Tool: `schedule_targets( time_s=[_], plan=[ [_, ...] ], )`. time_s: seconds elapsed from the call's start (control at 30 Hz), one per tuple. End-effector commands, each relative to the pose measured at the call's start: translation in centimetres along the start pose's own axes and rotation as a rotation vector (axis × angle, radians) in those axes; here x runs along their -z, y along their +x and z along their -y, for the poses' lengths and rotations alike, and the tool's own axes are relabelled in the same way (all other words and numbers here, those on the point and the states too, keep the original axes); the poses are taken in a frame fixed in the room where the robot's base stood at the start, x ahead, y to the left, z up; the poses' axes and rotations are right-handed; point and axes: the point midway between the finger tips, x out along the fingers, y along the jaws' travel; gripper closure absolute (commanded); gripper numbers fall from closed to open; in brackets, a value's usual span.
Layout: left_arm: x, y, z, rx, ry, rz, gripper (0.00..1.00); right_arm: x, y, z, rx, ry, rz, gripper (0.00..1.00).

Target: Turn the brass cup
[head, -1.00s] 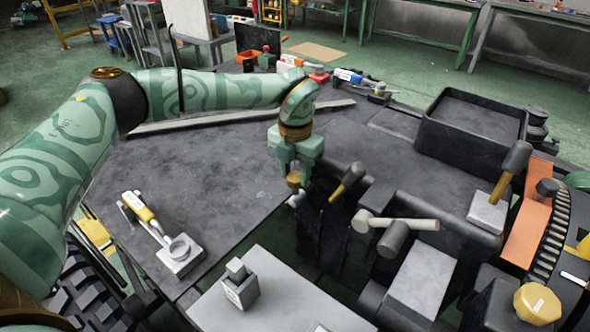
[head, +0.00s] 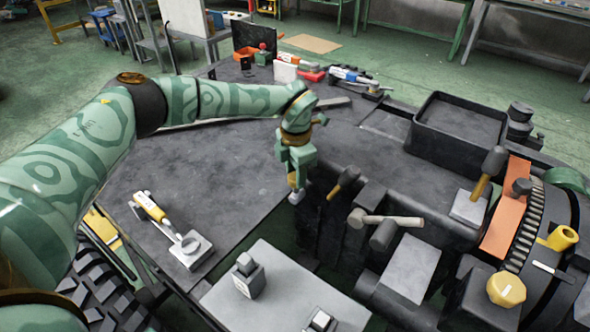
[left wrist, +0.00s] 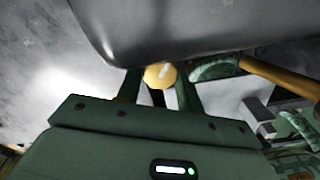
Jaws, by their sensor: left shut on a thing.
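My left gripper (head: 295,176) points down at the edge of the dark tabletop, left of a mallet with a yellow handle. It is shut on a small brass-coloured round piece, which I take to be the brass cup (head: 291,180). In the left wrist view the brass cup (left wrist: 160,75) shows as a smooth yellow round between the two fingers. A pale grey fitting (head: 296,196) sits just below it. The gripper hides much of the cup, and I cannot tell its turned angle. My right gripper is not in view.
Mallets (head: 392,220) stick out right of the gripper. A black tray (head: 455,125) stands at the back right. A toggle clamp (head: 165,225) lies on the tabletop's left part. A grey plate (head: 265,290) with small blocks is in front. The tabletop's middle is clear.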

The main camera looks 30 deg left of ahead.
Motion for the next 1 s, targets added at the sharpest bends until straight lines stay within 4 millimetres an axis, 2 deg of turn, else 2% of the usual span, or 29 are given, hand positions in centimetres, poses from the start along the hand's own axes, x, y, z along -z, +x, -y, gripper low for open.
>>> schedule_targets(
  time_s=[0.37, 0.4, 0.47, 0.77, 0.87, 1.0],
  plan=[
    [-0.1, -0.1, -0.1, -0.002, 0.006, 0.003, 0.86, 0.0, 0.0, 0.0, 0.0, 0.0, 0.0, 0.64],
    [-0.1, -0.1, -0.1, -0.002, 0.006, 0.003, 0.58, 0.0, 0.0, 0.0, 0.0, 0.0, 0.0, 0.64],
    [-0.1, -0.1, -0.1, -0.001, 0.005, 0.003, 0.41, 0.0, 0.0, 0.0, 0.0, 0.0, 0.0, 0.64],
    [0.0, -0.5, -0.1, -0.001, 0.005, 0.002, 0.41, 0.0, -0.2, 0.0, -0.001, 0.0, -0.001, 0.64],
    [-0.1, -2.0, -0.1, -0.003, 0.005, 0.005, 0.41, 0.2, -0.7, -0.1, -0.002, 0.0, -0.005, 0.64],
    [-0.1, -5.6, -0.1, -0.005, 0.004, 0.009, 0.41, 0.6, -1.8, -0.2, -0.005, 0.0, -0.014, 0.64]
  ],
)
